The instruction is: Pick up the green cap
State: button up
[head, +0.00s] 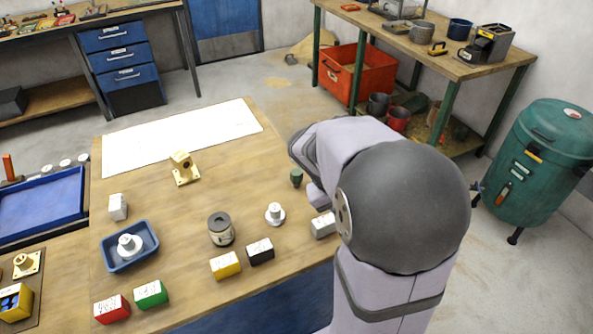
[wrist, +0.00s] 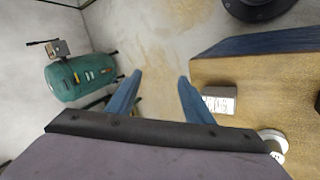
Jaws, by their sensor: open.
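A small dark green rounded piece, which looks like the green cap (head: 296,177), stands on the wooden table just left of my arm in the head view. I cannot make it out in the wrist view. My gripper (wrist: 160,76) is open and empty in the wrist view, its two blue fingers apart over the floor beyond the table's edge. In the head view my gripper is hidden behind my arm.
A white flanged piece (head: 275,213) and a pale labelled block (head: 322,226) stand near the cap. Black (head: 260,251), yellow (head: 225,265), green (head: 151,293) and red (head: 112,309) blocks line the front. A blue tray (head: 131,262) holds another white piece.

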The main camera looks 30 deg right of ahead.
jog(key=w+a+m+y+p, duration=0.1)
jog(key=m, duration=0.1)
jog(key=w+a+m+p, duration=0.1)
jog(key=w+m, duration=0.1)
jog(key=w+a+m+t+y+p, duration=0.1)
jog(key=m+p, duration=0.1)
jog(key=m, duration=0.1)
jog(key=shift+w+a+r+y, duration=0.2)
jog(key=shift+a+r+y, duration=0.1)
jog(key=shift+a+r, duration=0.1)
jog(key=w+a+m+t+y+p, duration=0.1)
jog(key=w+a+m+y, duration=0.1)
jog(key=w+m, duration=0.3)
jog(key=m+t+y+p, duration=0.2)
jog(key=m+t+p, duration=0.2)
jog(key=m, duration=1.5)
send_over(297, 172)
jog(key=s, duration=0.2)
jog(key=shift+p+x, duration=0.5)
jog(key=shift+x, duration=2.85)
jog(key=shift+s, duration=0.2)
jog(key=c, duration=1.1)
